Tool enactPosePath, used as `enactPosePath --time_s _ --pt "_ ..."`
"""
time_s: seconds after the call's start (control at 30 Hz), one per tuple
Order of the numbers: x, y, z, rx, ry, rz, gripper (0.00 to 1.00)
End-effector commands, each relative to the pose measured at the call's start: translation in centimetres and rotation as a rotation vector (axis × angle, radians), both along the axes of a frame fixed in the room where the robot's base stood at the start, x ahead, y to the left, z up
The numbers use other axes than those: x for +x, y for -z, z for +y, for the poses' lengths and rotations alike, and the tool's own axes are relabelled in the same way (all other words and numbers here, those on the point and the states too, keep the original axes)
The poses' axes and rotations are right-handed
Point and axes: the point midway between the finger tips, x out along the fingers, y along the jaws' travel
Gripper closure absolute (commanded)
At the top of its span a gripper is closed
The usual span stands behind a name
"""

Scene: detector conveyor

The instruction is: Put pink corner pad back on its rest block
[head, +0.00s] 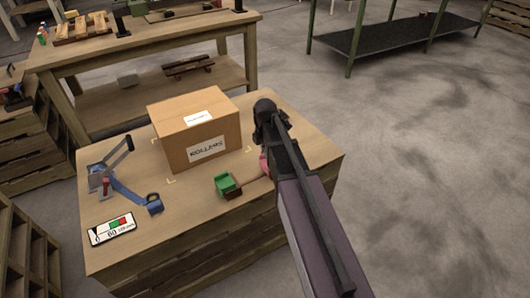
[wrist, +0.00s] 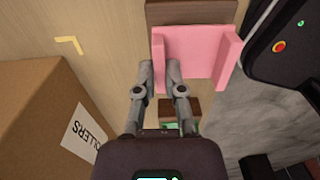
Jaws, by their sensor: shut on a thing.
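The pink corner pad (wrist: 200,55) is at the top of the wrist view, with raised flanges at its sides. My gripper (wrist: 160,68) is shut on its left flange. A brown block (wrist: 190,12) shows just beyond the pad; whether the pad touches it or hangs above it, I cannot tell. In the head view only a sliver of the pink pad (head: 263,164) shows beside my arm, which hides my fingertips and the brown block.
A green pad (head: 227,184) sits on a small brown block on the wooden table (head: 180,262). A cardboard box (head: 203,147) stands behind it. A blue clamp-like device (head: 125,185) and a display card (head: 110,228) lie at left. Corner marks surround the box.

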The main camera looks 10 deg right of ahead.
Motion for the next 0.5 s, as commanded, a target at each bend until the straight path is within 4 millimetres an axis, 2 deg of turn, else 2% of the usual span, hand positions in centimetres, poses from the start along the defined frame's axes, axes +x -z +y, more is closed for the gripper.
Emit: enactPosePath --time_s 0.5 --pt "0.0 1.01 0.0 0.0 0.0 0.0 1.0"
